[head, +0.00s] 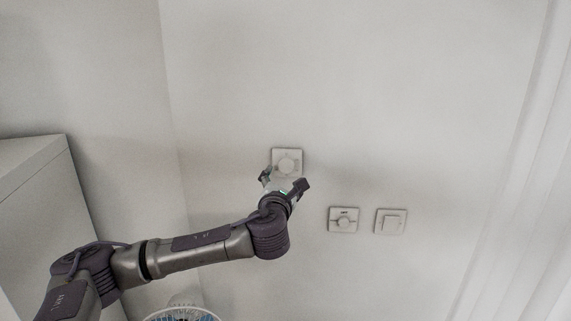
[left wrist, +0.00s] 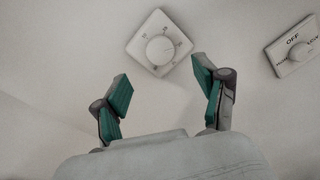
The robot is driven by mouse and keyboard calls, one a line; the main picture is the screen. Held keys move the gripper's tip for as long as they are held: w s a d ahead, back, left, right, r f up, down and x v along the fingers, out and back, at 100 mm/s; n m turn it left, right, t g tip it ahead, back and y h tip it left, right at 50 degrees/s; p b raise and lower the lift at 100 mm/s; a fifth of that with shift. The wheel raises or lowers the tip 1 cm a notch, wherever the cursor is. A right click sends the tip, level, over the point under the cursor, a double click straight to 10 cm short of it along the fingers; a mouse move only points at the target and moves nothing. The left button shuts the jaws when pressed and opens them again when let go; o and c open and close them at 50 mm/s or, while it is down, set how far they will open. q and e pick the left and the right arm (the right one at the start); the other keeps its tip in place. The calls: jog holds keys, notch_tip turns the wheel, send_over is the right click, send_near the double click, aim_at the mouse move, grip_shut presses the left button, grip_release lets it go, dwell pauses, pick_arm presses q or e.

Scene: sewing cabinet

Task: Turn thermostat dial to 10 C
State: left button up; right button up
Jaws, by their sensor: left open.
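The thermostat is a white square plate (head: 278,153) on the wall, with a round dial (head: 288,165) at its middle. In the left wrist view the plate looks tilted, and its round dial (left wrist: 160,50) has small marks around it, too small to read surely. My left gripper (head: 283,180) is just below the thermostat in the head view, its fingers spread. In the left wrist view the open fingers (left wrist: 165,88) stand apart with nothing between them, and the dial lies beyond the tips. I see no contact with the dial. My right gripper is not in view.
A second wall control with a knob (head: 344,222) and a light switch (head: 390,222) sit to the right of the thermostat. The control marked OFF shows in the left wrist view (left wrist: 294,45). A white cabinet (head: 40,190) stands at left; a fan (head: 182,314) is below.

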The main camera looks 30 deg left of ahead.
aim_at(286, 167)
pick_arm(q)
jog(key=p+x, duration=0.2)
jog(key=x, duration=0.5)
jog(key=shift+w, duration=0.1)
jog(key=c, duration=1.1)
